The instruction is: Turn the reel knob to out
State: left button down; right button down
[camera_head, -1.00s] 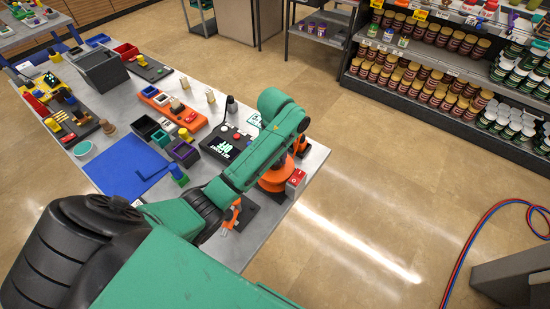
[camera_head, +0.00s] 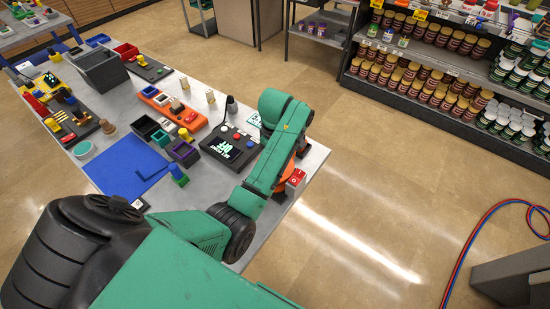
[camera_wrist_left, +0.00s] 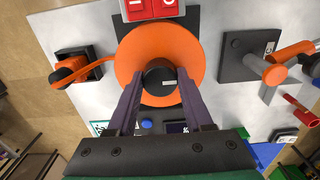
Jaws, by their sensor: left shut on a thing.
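The orange reel (camera_wrist_left: 189,62) is a round disc in the middle of the left wrist view, with a black knob (camera_wrist_left: 160,79) at its centre. My left gripper (camera_wrist_left: 155,85) is over the reel, with one finger on each side of the knob, shut on it. A small pale mark shows on the knob's top; its lettering is too small to read. In the head view only a piece of the orange reel (camera_head: 285,187) shows beside my green arm, which hides the knob and the gripper. My right gripper is not in view.
A red switch box (camera_wrist_left: 151,8) stands beside the reel. An orange tube runs from the reel to a black fixture (camera_wrist_left: 77,66). A dark plate (camera_wrist_left: 236,64) with an orange handle lies opposite. Several blocks and trays cover the table around the blue mat (camera_head: 115,172).

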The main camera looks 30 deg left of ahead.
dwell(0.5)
pick_arm(q)
jog(key=shift+c, duration=1.5)
grip_release()
